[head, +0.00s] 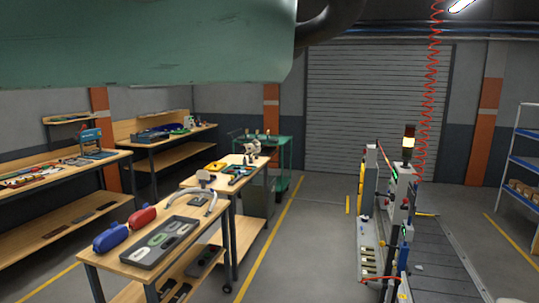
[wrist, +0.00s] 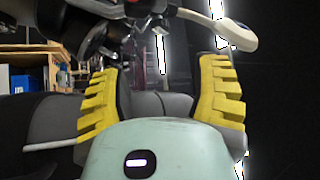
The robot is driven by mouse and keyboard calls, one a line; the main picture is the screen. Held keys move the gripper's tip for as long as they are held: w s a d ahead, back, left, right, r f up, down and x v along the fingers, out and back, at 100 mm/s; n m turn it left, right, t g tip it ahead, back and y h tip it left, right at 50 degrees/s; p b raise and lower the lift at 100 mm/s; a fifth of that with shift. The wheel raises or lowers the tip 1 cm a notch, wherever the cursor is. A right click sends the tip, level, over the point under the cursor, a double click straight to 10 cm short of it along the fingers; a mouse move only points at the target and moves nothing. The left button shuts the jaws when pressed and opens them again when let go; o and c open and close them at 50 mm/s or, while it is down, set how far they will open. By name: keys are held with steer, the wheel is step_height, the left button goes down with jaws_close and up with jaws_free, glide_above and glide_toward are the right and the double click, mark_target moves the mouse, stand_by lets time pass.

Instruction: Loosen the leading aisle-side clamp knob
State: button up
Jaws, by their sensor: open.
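The slat conveyor (head: 440,250) runs away from me on the right of the head view. Guide and control parts stand along its left side, with small red and dark fittings (head: 404,205) on them. At this size I cannot tell which of these is the leading aisle-side clamp knob. My gripper (wrist: 160,70) shows in the wrist view as two yellow ribbed fingers spread wide apart, with nothing held between them. A pale green rounded body, which looks like part of me, fills the bottom of that view. My gripper is not in the head view, and no knob shows in the wrist view.
A wooden bench (head: 110,255) at front left holds a grey tray (head: 147,255), a blue case (head: 112,237) and a red case (head: 142,217). A signal light (head: 408,143) stands by the conveyor. The grey floor between bench and conveyor is clear.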

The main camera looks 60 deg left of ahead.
steer(key=p+x, duration=0.6)
steer(key=x, duration=0.6)
steer(key=shift+w, duration=0.35)
steer(key=shift+a+r, duration=0.1)
steer(key=shift+c, duration=0.3)
jaws_close()
steer(key=shift+p, duration=0.4)
